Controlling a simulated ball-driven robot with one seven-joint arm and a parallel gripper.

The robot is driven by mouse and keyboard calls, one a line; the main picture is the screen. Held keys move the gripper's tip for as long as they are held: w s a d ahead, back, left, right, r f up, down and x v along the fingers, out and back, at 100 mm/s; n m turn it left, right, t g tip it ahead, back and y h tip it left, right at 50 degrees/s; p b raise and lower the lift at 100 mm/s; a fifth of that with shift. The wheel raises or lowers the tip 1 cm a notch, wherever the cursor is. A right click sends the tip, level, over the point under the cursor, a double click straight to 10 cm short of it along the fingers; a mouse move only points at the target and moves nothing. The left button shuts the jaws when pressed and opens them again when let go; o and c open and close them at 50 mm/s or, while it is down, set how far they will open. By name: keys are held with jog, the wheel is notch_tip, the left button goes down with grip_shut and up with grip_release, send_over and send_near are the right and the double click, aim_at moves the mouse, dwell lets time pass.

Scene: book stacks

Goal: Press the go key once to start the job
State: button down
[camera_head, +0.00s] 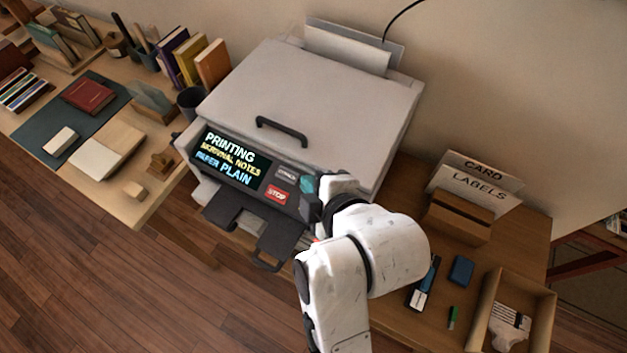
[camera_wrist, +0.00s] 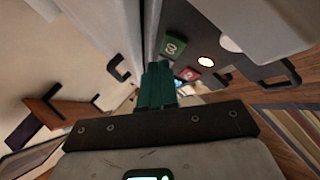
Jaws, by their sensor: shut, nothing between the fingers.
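The large grey printer (camera_head: 330,95) has a dark front panel. Its screen (camera_head: 232,158) reads "PRINTING", with a line ending in "NOTES" and "PAPER PLAIN" below. A red STOP key (camera_head: 277,194) and a grey key (camera_head: 287,172) sit right of the screen. In the wrist view a green key (camera_wrist: 173,46), its label hard to read, lies beyond my fingertips, near a red key (camera_wrist: 187,74). My gripper (camera_head: 309,184) is shut and empty at the panel's right end; its teal fingers also show in the wrist view (camera_wrist: 158,72). I cannot tell whether they touch the panel.
An orange-white light (camera_wrist: 206,62) glows beside the keys. A dark lid handle (camera_head: 282,131) and dark trays (camera_head: 280,245) stick out from the printer. A card holder (camera_head: 458,218) and an open box (camera_head: 545,310) stand at right. A desk with books (camera_head: 88,96) is at left.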

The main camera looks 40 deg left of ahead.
jog(key=shift+r, duration=0.15)
jog(key=r+p, duration=0.1)
jog(key=r, duration=0.1)
jog(key=s+r+p, duration=0.1)
jog(key=p, duration=0.1)
jog(key=s+r+p, duration=0.1)
jog(key=r+p, duration=0.1)
jog(key=shift+d+r, duration=0.25)
jog(key=shift+r, duration=0.05)
jog(key=shift+w, duration=0.1)
dwell(0.8)
